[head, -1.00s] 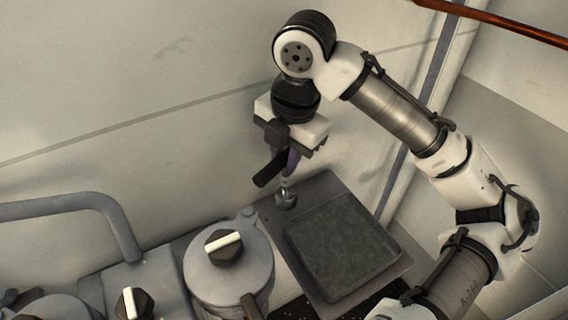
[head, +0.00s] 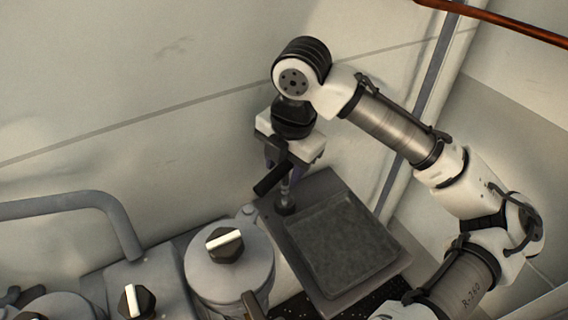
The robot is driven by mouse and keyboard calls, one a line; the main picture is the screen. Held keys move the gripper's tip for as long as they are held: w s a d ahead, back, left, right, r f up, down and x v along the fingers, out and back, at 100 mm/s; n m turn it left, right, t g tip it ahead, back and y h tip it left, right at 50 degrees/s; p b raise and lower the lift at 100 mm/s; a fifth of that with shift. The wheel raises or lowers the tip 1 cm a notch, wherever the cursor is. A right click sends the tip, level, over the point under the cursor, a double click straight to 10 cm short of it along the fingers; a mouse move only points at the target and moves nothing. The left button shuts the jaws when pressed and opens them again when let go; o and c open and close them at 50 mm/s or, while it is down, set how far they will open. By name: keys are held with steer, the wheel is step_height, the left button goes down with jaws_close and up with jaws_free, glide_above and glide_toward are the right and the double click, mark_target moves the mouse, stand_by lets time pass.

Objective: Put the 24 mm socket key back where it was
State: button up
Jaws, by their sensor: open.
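The socket key (head: 285,191) stands about upright at the back left of a grey tray-like plate (head: 282,252). Its dark handle (head: 270,181) slants down to the left, and a bright shaft runs down to a dark socket end (head: 285,208). Whether that end sits in a hole or on a peg I cannot tell. My gripper (head: 291,163) points down right over the key with its fingers apart, around or just above the top of the key. The handle's upper end is partly hidden among the fingers. The size marking cannot be read.
The plate's dark recessed area (head: 342,245) is empty. A grey round housing (head: 228,268) with a black and white knob (head: 225,245) stands close on the left. A bent grey pipe (head: 70,207) is farther left. A pale wall rises close behind.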

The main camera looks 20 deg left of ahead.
steer(key=shift+r, duration=0.1)
step_height(320, 180, up, 7)
steer(key=d, duration=0.1)
steer(key=shift+s+r, duration=0.2)
steer(key=shift+s, duration=0.1)
stand_by(0.4)
